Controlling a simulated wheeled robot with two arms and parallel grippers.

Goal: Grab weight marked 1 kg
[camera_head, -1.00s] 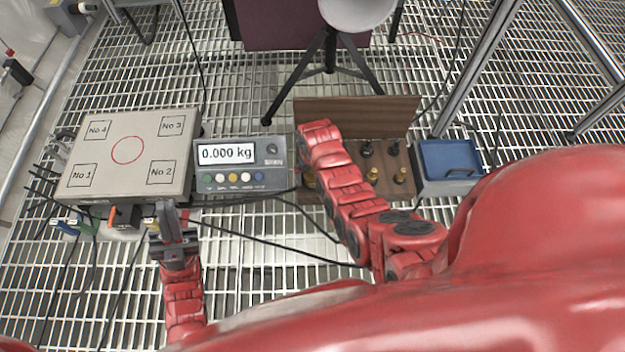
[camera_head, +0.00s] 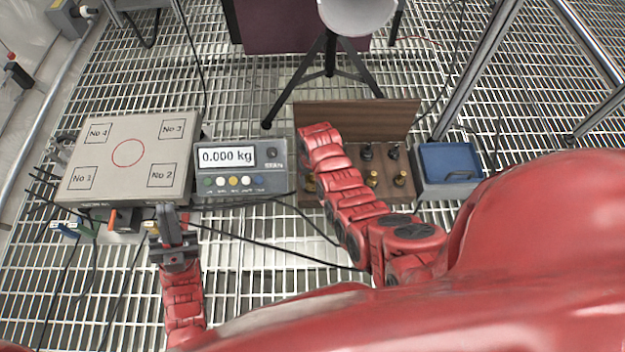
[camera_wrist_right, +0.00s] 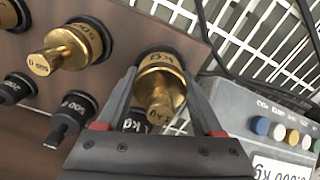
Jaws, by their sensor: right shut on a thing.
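In the right wrist view my right gripper (camera_wrist_right: 161,80) has its two fingers on either side of a brass weight (camera_wrist_right: 160,95) and is shut on it. Its marking shows "kg" upside down; I cannot read the number. The weight is at its hole in the wooden box (camera_wrist_right: 25,125); I cannot tell whether it is lifted. A black weight marked kg (camera_wrist_right: 134,122) is partly hidden behind the gripper. In the head view my right arm covers the gripper and the held weight. My left gripper (camera_head: 170,218) is in front of the scale platform (camera_head: 125,190), its jaw gap unclear.
Other brass (camera_wrist_right: 68,48) and black (camera_wrist_right: 70,112) weights stand in the box. The scale display (camera_head: 227,157) reads 0.000 kg. Cables cross the grating, and a tripod (camera_head: 330,70) stands behind.

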